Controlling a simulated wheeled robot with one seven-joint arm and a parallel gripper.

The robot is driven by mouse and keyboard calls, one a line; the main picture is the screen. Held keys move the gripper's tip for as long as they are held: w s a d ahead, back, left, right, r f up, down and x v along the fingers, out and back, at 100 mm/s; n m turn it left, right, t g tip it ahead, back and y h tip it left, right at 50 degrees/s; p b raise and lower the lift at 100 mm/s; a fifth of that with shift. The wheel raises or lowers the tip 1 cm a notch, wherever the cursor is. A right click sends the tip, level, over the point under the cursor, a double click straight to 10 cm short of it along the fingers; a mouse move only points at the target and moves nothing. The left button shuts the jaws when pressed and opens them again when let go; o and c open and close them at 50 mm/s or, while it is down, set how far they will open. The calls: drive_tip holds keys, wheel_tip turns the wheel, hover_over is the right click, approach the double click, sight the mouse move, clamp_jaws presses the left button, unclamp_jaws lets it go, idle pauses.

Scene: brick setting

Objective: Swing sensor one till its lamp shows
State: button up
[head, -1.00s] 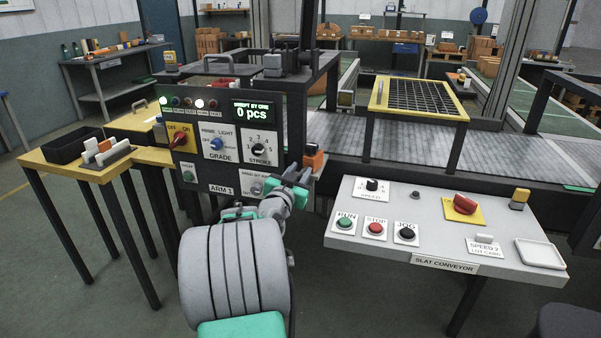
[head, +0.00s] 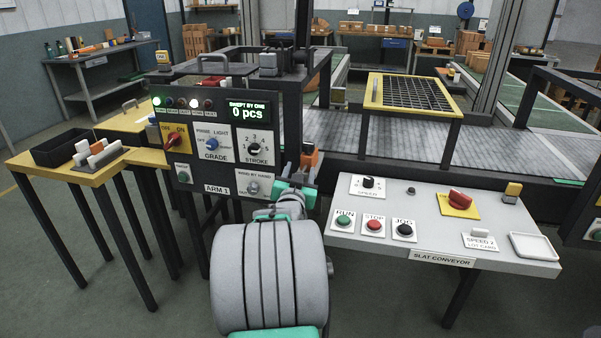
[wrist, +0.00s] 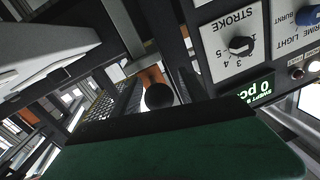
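A small orange block (head: 310,160), possibly sensor one, though no label is readable, sits at the right edge of the ARM 1 panel (head: 222,186). In the wrist view an orange part (wrist: 151,75) shows with a dark round knob in front of it. A row of small lamps (head: 181,102) runs along the panel's top left; at least one is green and one white. My gripper (head: 298,186) is just below the orange block, beside the panel's lower right. Its fingertips are hard to see. In the wrist view a green and black part of it fills the bottom.
The panel carries a red switch (head: 172,137), a blue GRADE knob (head: 212,144) and a STROKE knob (head: 255,148). The slat conveyor console (head: 440,228) with its buttons stands to the right. A yellow-framed grid guard (head: 413,93) is over the conveyor behind.

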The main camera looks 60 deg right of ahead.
drive_tip(key=shift+s+a, duration=0.1)
drive_tip(key=v, duration=0.7)
drive_tip(key=shift+a, duration=0.25)
drive_tip(key=shift+s, duration=0.15)
